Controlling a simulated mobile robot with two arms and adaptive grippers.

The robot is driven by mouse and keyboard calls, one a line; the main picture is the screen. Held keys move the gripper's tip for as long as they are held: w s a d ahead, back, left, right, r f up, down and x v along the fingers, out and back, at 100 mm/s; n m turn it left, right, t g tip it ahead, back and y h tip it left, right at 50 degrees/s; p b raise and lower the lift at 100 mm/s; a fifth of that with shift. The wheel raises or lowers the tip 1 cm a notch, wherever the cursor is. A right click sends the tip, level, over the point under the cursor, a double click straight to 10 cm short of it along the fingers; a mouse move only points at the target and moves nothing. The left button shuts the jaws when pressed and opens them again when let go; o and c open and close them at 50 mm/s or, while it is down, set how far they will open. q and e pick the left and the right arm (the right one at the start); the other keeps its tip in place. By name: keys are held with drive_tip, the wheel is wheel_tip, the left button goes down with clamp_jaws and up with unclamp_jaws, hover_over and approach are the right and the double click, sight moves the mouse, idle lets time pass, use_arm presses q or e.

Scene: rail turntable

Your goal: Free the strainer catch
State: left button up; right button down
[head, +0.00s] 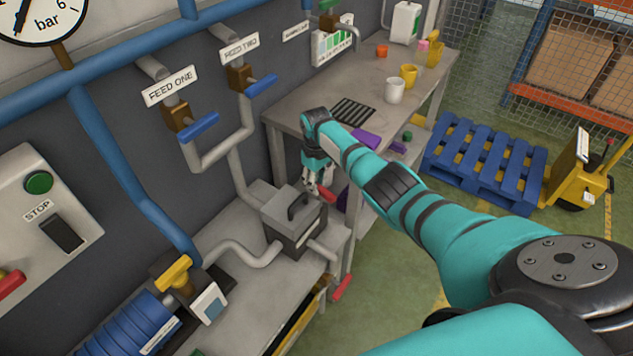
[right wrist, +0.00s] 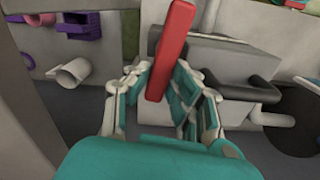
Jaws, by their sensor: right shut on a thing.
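The strainer (head: 285,222) is a grey box with a dark carrying handle on its lid, joined to pipes on the bench. Its red catch (head: 327,193) stands out at the box's upper right side. In the right wrist view the catch (right wrist: 173,50) is a long red bar running between my fingers, with the grey strainer body (right wrist: 222,62) behind it. My right gripper (head: 314,184) reaches down beside the strainer and is shut on the catch; it also shows in the right wrist view (right wrist: 163,90). My left gripper is not in view.
A second red handle (head: 342,287) hangs by the bench edge. Blue valve levers (head: 198,127) sit on the wall pipes. A table (head: 290,112) with mugs stands beyond the arm. A blue pallet (head: 483,160) and yellow pallet truck (head: 572,185) stand on the floor at right.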

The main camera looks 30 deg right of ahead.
idle(0.3)
drive_tip(key=c, duration=1.2)
unclamp_jaws()
drive_tip(key=shift+o, duration=0.2)
wheel_tip(320, 180, up, 12)
